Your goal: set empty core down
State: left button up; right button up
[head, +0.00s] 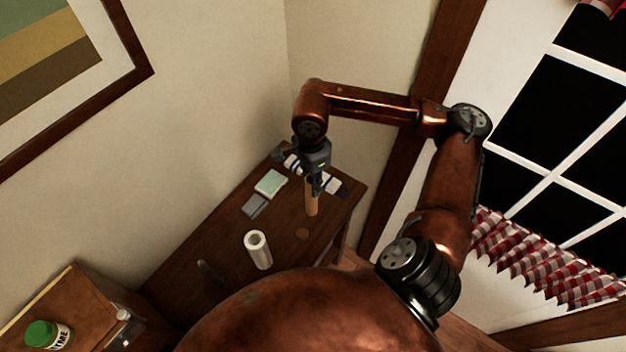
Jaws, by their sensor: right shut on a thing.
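The empty core (312,203) is a narrow tan cardboard tube. It is upright below my right gripper (314,188), which is shut on its upper end. The core's lower end is over the brown wooden table (222,272), close to the top; I cannot tell whether it touches. A white paper roll (258,250) stands upright on the table, to the left and nearer. My left gripper is not in view.
A pale green pad (270,183), a grey flat item (254,206) and a striped cloth (333,184) lie near the core. A green-lidded jar (47,335) stands at lower left. Walls and a window enclose the table.

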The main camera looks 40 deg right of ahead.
jog(key=w+d+f+p, duration=0.1)
jog(key=w+d+f, duration=0.2)
jog(key=f, duration=0.2)
jog(key=w+d+f+p, duration=0.2)
jog(key=w+d+f, duration=0.1)
jog(key=f, duration=0.3)
jog(key=shift+w+d+f, duration=0.15)
jog(key=shift+w, duration=0.2)
jog(key=o, duration=0.8)
jog(key=shift+p, duration=0.3)
pick_arm(q)
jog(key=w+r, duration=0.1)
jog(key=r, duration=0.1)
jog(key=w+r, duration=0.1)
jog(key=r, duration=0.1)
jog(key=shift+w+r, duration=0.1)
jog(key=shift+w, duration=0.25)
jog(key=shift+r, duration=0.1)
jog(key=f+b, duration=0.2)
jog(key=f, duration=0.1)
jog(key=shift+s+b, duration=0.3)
jog(key=shift+b, duration=0.1)
pick_arm(e)
notch_tip(320, 180, up, 12)
jog(key=shift+r, duration=0.25)
